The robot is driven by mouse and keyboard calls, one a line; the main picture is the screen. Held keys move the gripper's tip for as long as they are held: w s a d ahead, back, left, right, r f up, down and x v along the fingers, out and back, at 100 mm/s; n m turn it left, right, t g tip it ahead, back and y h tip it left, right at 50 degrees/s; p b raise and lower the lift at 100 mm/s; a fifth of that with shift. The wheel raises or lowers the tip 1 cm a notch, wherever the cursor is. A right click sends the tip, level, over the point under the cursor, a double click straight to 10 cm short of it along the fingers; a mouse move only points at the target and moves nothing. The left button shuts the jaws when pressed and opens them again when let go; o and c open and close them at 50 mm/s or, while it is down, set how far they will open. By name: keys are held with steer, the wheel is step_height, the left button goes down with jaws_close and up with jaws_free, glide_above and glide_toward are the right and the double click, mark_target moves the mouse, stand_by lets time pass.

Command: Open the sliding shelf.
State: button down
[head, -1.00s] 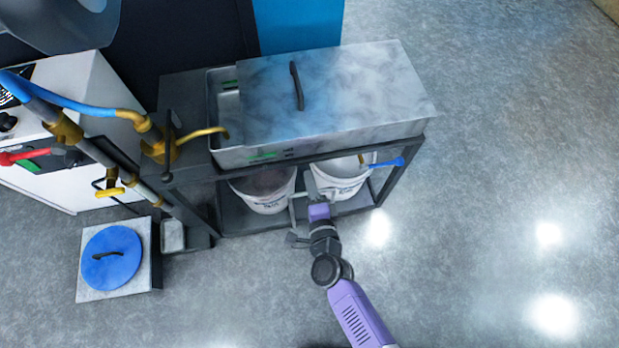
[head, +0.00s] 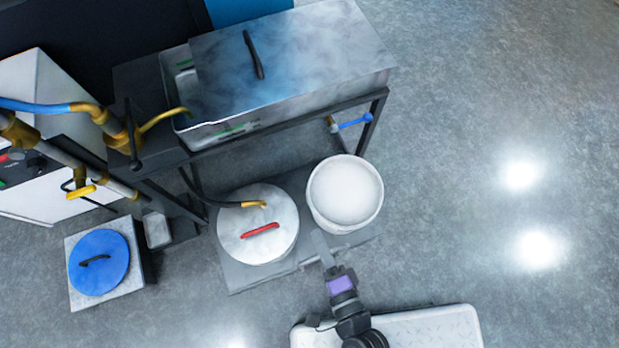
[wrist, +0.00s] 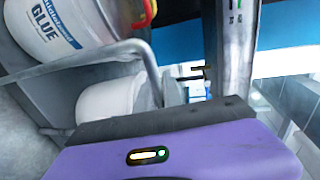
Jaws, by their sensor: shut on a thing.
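The sliding shelf (head: 236,275) is a grey plate, drawn well out from under the metal table in the head view. Its front edge has a metal bar handle, which shows in the wrist view (wrist: 85,62). My gripper (head: 322,245) is at the front edge of the shelf, shut on the handle. The fingertips are partly hidden in the wrist view (wrist: 135,95).
On the shelf stand a bucket with a white lid and red handle (head: 257,225) and an open white bucket (head: 343,195). A glue label shows in the wrist view. A metal tank (head: 290,60) tops the table. Floor at right is clear.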

steer(key=f+v, duration=0.1)
steer(key=v, duration=0.5)
steer(key=shift+d, duration=0.1)
steer(key=c, duration=1.5)
jaws_free()
steer(key=shift+s, duration=0.1)
steer(key=p+v, duration=0.1)
steer(key=v, duration=0.6)
steer(key=shift+s+p, duration=0.35)
steer(key=shift+d, duration=0.1)
